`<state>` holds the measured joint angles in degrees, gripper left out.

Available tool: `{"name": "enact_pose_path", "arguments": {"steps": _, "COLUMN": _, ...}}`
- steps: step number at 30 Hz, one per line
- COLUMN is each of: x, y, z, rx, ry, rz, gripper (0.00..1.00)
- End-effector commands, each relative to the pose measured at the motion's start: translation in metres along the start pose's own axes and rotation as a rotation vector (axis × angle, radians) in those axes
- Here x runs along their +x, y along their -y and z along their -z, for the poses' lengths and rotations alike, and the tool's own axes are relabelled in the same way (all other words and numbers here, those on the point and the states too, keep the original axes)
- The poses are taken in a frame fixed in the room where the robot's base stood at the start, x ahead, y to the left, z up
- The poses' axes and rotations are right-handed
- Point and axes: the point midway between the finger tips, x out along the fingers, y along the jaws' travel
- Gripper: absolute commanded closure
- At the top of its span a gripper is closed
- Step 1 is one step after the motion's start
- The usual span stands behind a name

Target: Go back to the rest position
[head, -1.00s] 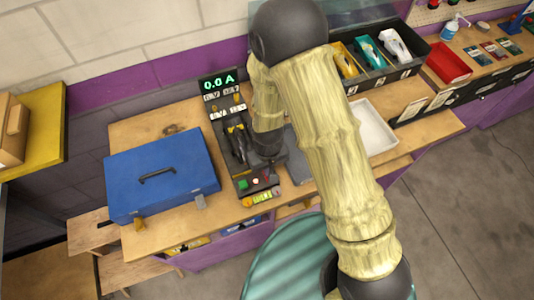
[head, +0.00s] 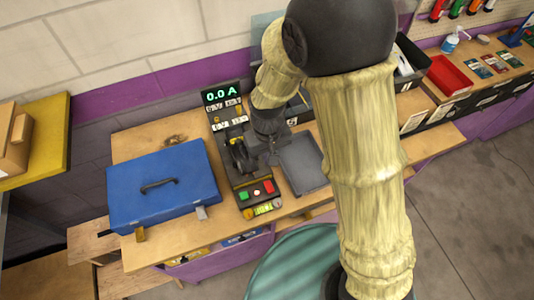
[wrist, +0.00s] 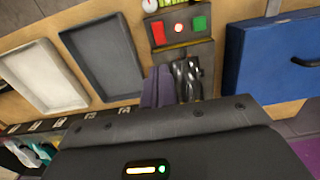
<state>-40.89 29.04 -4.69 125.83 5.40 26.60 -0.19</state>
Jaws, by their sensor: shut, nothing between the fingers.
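My gripper shows in the wrist view (wrist: 157,70) as two narrow purple-grey fingers, shut side by side with nothing between them. Beside them, to the right, is a black handle (wrist: 188,80) on the slot-track panel. In the head view my arm's end hangs just right of the panel (head: 232,135), and the fingertips are hard to make out there. The black handle (head: 240,157) stands on the panel, apart from the dark end of my arm. The panel's display reads 0.0 A. Its green, white and red buttons are at its near end.
A closed blue case (head: 160,190) lies left of the panel. A dark grey tray (head: 302,162) lies to the right, and a white tray (wrist: 35,75) shows beyond it in the wrist view. A red bin (head: 448,75) is farther right. My forearm hides much of the bench.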

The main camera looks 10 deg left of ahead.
Motion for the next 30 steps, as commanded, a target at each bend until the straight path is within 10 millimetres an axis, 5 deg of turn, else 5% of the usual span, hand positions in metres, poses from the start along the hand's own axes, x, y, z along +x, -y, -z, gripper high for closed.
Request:
{"name": "enact_pose_path", "arguments": {"steps": 23, "x": -0.012, "y": -0.001, "z": 0.0, "rx": 0.003, "ry": -0.002, "rz": 0.0, "gripper": 1.0}}
{"name": "enact_pose_path", "arguments": {"steps": 30, "x": -0.027, "y": -0.053, "z": -0.017, "rx": 0.125, "ry": -0.055, "rz": 0.007, "gripper": 1.0}}
